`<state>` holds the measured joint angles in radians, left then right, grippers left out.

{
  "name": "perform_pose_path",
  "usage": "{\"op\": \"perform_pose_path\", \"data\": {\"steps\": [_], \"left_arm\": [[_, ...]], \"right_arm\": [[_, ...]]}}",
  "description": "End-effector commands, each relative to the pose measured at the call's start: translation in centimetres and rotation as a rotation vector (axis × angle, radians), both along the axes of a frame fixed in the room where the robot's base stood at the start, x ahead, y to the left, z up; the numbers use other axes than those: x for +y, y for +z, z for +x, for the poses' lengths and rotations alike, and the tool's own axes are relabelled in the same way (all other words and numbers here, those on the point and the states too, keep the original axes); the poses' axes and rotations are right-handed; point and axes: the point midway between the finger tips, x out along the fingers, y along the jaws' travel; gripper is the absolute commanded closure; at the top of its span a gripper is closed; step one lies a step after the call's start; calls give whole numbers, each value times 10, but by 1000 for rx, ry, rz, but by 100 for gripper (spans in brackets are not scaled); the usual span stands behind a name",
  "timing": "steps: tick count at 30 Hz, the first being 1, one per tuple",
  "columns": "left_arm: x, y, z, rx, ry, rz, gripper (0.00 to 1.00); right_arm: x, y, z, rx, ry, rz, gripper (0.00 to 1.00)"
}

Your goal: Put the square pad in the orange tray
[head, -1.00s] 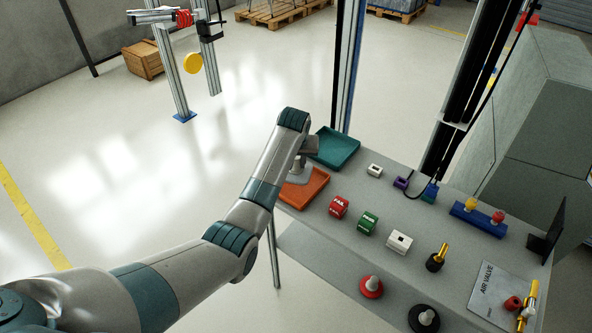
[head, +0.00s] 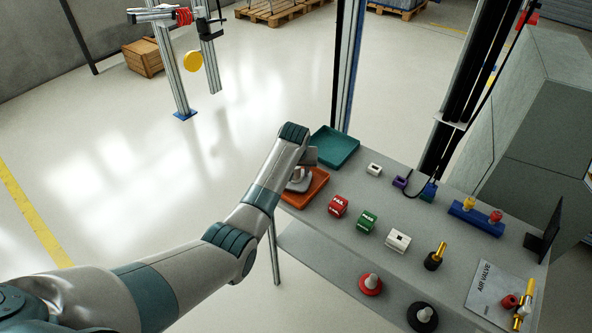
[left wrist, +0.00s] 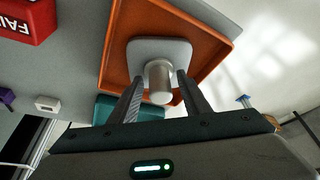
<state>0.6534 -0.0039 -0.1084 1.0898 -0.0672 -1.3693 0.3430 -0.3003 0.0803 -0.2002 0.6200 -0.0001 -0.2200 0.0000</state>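The square pad is a pale grey plate (left wrist: 150,50) with a round metal knob (left wrist: 159,82). It is in the orange tray (left wrist: 208,32), and in the head view the pad (head: 297,185) shows within the rim of the orange tray (head: 316,190), partly hidden by my arm. My left gripper (left wrist: 160,84) is right at the pad. Its two fingers stand apart on either side of the knob, with gaps visible between fingers and knob. In the head view the fingers are mostly hidden behind the wrist. My right gripper is in neither view.
A teal tray (head: 335,147) stands just behind the orange tray. A red FAIL block (head: 338,206), a green block (head: 366,222) and a white block (head: 397,242) stand to the right on the grey bench. Red and black knobbed discs sit nearer the front.

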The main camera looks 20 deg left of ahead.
Motion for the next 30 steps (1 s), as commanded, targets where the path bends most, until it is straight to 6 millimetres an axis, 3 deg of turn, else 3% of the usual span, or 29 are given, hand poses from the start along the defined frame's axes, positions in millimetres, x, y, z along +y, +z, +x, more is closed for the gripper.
{"op": "perform_pose_path", "data": {"steps": [17,30], "left_arm": [[-1,12,-2,-2,0,0,57],[-7,68,-25,-4,0,-1,57]], "right_arm": [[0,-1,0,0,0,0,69],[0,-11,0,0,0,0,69]]}}
